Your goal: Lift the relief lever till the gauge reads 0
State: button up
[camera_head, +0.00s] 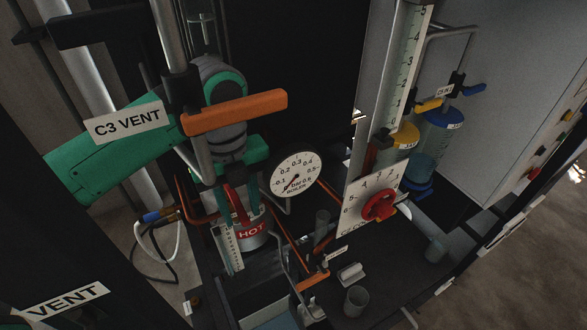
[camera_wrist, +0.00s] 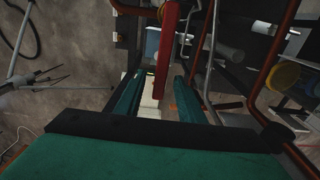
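The red relief lever (camera_head: 234,200) stands above a boiler (camera_head: 252,240) marked HOT in the head view. My gripper (camera_head: 241,210) is right at it, pointing down, with teal fingers on either side. In the wrist view my gripper (camera_wrist: 156,82) is open, and the red lever (camera_wrist: 168,45) runs between the fingers, closer to the right one; a gap shows on its left. Whether it touches the right finger I cannot tell. The round white gauge (camera_head: 295,175), marked BOILER, has its needle pointing to the lower left, below 0.1; the exact reading is too small to tell.
An orange bar (camera_head: 235,111) and a C3 VENT label (camera_head: 128,122) show near my arm. Copper pipes (camera_head: 285,240) run beside the boiler. A panel with a red knob (camera_head: 379,205) stands to the right of the gauge. A grey cup (camera_head: 356,301) sits in front.

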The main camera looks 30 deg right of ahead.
jog(key=shift+s+r, duration=0.55)
jog(key=shift+r, duration=0.3)
jog(key=shift+s+r, duration=0.5)
jog(key=shift+r, duration=0.3)
notch_tip(320, 180, up, 14)
jog(key=s, duration=0.1)
jog(key=shift+f, duration=0.15)
